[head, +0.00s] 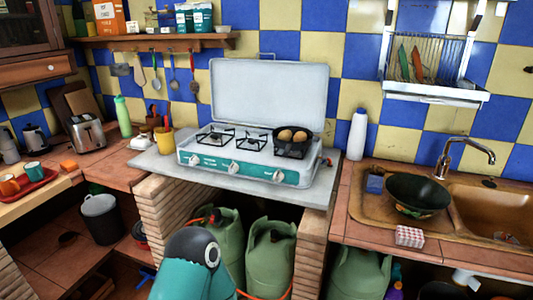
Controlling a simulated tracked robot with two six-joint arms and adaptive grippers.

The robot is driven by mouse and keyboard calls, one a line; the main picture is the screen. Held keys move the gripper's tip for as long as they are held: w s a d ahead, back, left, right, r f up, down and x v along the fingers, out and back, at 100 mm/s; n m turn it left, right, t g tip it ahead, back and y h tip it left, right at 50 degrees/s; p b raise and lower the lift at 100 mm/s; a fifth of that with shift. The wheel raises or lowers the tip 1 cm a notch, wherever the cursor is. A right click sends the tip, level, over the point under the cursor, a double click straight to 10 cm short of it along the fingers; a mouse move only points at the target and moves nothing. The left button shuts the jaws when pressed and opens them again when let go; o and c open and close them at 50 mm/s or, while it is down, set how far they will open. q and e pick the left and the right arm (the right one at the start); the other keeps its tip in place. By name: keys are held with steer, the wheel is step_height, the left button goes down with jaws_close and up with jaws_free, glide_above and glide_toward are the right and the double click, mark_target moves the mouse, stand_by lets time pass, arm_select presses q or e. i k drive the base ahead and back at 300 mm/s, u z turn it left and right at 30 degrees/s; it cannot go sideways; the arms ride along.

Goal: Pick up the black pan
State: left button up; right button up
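A small black pan (306,146) sits on the right burner of the white camping stove (243,157), with a few round brown items (292,135) in it. Its handle is not clear. A wider dark bowl-shaped pan or wok (418,195) rests at the sink on the right, its outside patterned. I cannot tell for sure which one is the black pan. A teal and dark part of my own arm shows at the bottom centre, well below the stove. Neither gripper is in view.
The stove's white lid (268,92) stands open behind it. A white bottle (357,134) stands right of the stove, and a yellow cup (164,139) to its left. A tap (465,147) rises behind the sink. Green gas cylinders (270,255) stand below the counter. The slab's front corner is clear.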

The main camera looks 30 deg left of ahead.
mark_target(290, 145)
steer(key=u, duration=0.1)
steer(key=k, duration=0.35)
steer(key=u, duration=0.6)
steer(key=i, duration=0.8)
steer(key=u, duration=0.05)
